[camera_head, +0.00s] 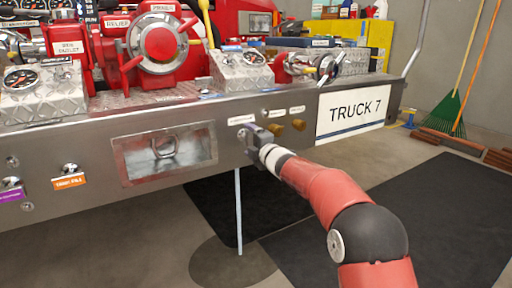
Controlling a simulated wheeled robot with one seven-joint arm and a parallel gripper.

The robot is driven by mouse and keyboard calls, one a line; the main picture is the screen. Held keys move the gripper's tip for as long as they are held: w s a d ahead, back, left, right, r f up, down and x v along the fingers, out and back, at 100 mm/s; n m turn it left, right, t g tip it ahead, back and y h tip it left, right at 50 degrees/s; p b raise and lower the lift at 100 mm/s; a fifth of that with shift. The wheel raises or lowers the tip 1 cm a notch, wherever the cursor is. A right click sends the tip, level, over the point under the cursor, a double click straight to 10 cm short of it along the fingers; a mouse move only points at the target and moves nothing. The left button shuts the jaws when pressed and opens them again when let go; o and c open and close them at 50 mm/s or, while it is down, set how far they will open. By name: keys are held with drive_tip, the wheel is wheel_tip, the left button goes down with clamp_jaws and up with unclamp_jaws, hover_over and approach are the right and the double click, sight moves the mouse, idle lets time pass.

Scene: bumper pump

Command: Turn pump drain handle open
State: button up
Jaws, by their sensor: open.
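The truck's steel bumper (90,140) carries a row of small drain fittings under white labels. The label (240,120) above my gripper is too small to read surely. The drain handle under this label is mostly hidden by my gripper; a small metal part (242,133) shows at its left. My gripper (249,138) is at the bumper face, around or just in front of that handle; I cannot tell if it touches. It is open. A thin pale-blue stream (239,210) falls from under the bumper below this spot, onto a dark round patch (225,270).
Two brass knobs, one nearer (278,131) and one farther (299,125), sit just right of my gripper. A TRUCK 7 plate (355,108) is farther right. A recessed metal pocket (165,155) is left.

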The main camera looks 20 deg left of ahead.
drive_tip(key=shift+v, duration=2.5)
drive_tip(key=s+d+r+m+t+h, duration=0.15)
drive_tip(key=d+m+h, duration=0.3)
drive_tip(key=d, duration=0.45)
drive_tip(key=s+d+r+m+t+h, duration=0.1)
drive_tip(key=s+d+r+m+h, duration=0.15)
drive_tip(key=d+m, duration=0.4)
drive_tip(key=s+d+m+g+h, duration=0.1)
drive_tip(key=s+d+m+h, duration=0.2)
drive_tip(key=s+d, duration=0.4)
drive_tip(key=s+d+m+g+h, duration=0.1)
drive_tip(key=s+d+m+h, duration=0.25)
drive_tip(key=d, duration=0.55)
drive_tip(key=s+d+f+m+g, duration=0.2)
drive_tip(key=s+d+f+m, duration=0.15)
drive_tip(key=s, duration=0.55)
drive_tip(key=s+d+f+m+g, duration=0.25)
drive_tip(key=s+f+m, duration=0.2)
drive_tip(key=s, duration=0.55)
drive_tip(key=s+d+f+m+g, duration=0.25)
drive_tip(key=s+f, duration=0.25)
drive_tip(key=s, duration=0.4)
wheel_tip(320, 180, up, 14)
drive_tip(key=p, duration=1.3)
drive_tip(key=shift+d+f, duration=0.2)
drive_tip(key=shift+d, duration=0.15)
